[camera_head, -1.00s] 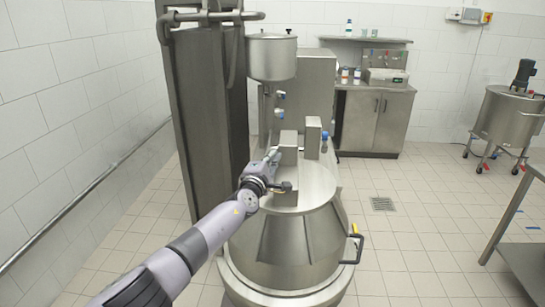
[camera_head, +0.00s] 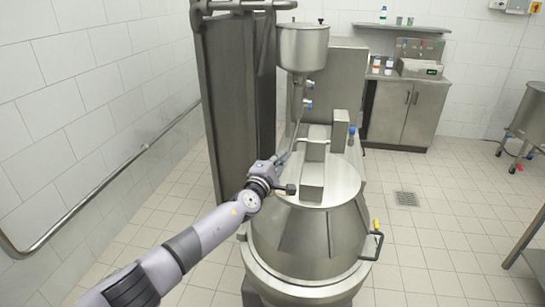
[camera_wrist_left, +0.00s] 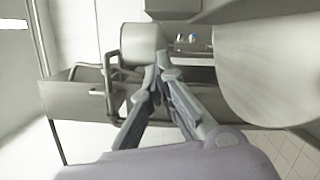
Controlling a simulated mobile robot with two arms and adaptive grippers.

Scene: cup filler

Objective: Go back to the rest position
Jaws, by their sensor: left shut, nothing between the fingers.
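My left arm comes in from the lower left in the head view. Its gripper (camera_head: 281,160) is at the left side of the filler machine's steel top (camera_head: 338,190), close to the metal blocks there. In the left wrist view the two fingers of the left gripper (camera_wrist_left: 160,75) come together at their tips, with nothing between them. The head view does not show whether the gripper touches the machine. My right gripper is not in view.
A steel hopper (camera_head: 302,47) stands above the machine, behind the gripper. A tall dark steel panel (camera_head: 238,110) is just left of it. A cabinet (camera_head: 402,112) and a wheeled tank (camera_head: 530,115) are farther back right. Tiled floor (camera_head: 430,240) on the right is open.

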